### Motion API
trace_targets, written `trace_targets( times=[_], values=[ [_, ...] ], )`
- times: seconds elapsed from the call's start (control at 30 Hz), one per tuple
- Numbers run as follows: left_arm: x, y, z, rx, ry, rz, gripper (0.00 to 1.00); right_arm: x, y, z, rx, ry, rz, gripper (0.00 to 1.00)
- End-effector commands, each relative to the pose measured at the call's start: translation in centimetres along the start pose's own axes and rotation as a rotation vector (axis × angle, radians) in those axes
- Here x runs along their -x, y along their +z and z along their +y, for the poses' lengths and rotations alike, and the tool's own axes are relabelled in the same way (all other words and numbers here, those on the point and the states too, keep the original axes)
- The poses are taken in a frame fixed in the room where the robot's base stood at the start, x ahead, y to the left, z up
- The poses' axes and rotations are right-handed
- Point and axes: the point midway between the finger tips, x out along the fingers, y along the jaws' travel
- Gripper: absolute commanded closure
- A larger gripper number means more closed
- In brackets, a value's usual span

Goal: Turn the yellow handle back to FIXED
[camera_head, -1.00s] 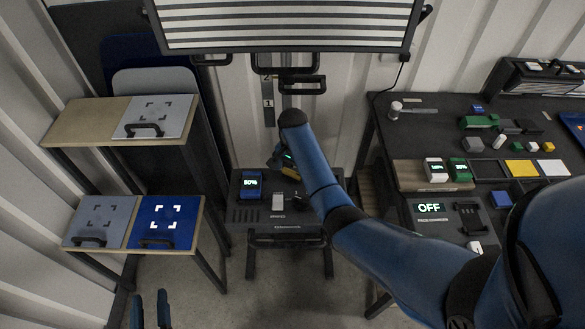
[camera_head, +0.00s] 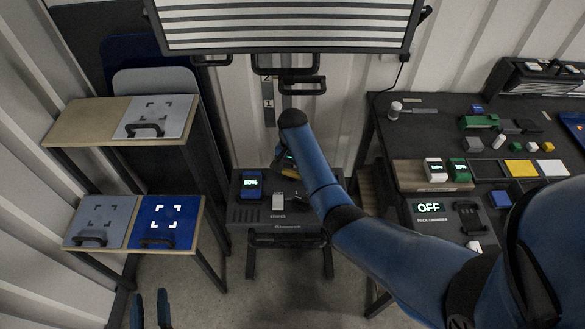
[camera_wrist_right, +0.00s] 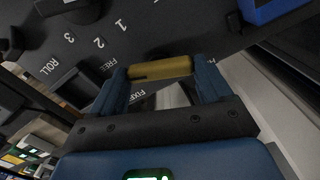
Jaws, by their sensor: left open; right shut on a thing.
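The yellow handle (camera_wrist_right: 160,68) lies across the space between the two blue fingers of my right gripper (camera_wrist_right: 162,78), which is shut on it. In the right wrist view the FIXED label is just below the handle, partly hidden by the gripper, and FREE is to the left. In the head view a bit of the yellow handle (camera_head: 291,173) shows beside my right arm, over the small dark stand (camera_head: 258,217). My right arm hides most of that gripper there. My left gripper (camera_head: 150,309) is open and empty at the bottom left, away from the stand.
The dark bench (camera_head: 420,130) at right holds several blocks and an OFF display (camera_head: 430,208). A shelf with panels (camera_head: 75,125) stands at left. Floor before the stand is clear.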

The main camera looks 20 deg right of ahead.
Motion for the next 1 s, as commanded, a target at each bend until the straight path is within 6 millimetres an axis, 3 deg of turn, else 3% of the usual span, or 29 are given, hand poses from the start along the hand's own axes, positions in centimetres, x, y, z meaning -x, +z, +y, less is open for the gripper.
trace_targets(
  times=[0.7, 1.0],
  values=[
    [0.0, -1.7, 0.0, 0.000, 0.000, 0.000, 0.57, 0.2, -0.1, -0.2, 0.642, 0.000, 0.002, 0.52],
    [0.0, -2.0, 0.0, 0.000, 0.000, 0.000, 0.57, 0.2, -0.1, -0.3, 0.832, -0.001, 0.004, 0.52]
  ],
)
